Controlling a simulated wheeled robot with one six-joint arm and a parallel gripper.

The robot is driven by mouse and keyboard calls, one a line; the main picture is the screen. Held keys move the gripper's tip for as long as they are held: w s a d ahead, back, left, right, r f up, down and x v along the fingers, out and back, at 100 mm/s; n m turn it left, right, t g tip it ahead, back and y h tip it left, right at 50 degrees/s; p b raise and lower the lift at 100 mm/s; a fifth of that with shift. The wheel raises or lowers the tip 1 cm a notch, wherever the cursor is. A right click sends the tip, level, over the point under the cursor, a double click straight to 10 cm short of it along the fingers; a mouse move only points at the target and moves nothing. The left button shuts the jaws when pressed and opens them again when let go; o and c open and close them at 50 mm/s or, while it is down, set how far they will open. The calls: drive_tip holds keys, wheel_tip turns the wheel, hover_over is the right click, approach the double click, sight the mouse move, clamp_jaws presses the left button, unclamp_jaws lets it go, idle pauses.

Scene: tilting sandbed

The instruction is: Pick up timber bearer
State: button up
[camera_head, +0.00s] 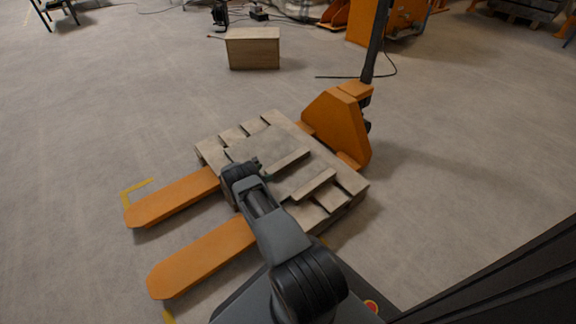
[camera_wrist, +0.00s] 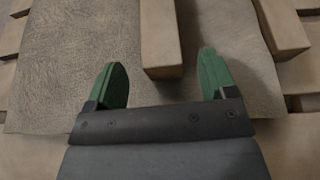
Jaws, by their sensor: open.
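In the wrist view, a timber bearer (camera_wrist: 160,35) lies lengthwise ahead of my gripper (camera_wrist: 163,73). Its near end shows between the two green fingertips, with a gap on either side. The jaws are open and hold nothing. A second timber piece (camera_wrist: 283,28) lies to the right, beyond the right finger. Two timber pieces show in the head view, one farther back (camera_head: 286,162) and one nearer (camera_head: 313,184), on a pallet (camera_head: 345,178). My arm reaches over the pallet there and hides part of its load. How far the fingers are above the bearer is unclear.
A grey-brown sheet (camera_wrist: 75,50) lies beneath the timbers. The pallet rests on the orange forks of a pallet jack (camera_head: 338,125), whose upright handle stands behind it. A wooden box (camera_head: 253,50) stands farther back.

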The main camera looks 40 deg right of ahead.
sight(270, 170)
drive_tip(key=shift+b+x, duration=1.35)
drive_tip(key=shift+x, duration=1.4)
drive_tip(key=c, duration=1)
drive_tip(key=shift+r, duration=0.1)
drive_tip(key=shift+c, duration=0.8)
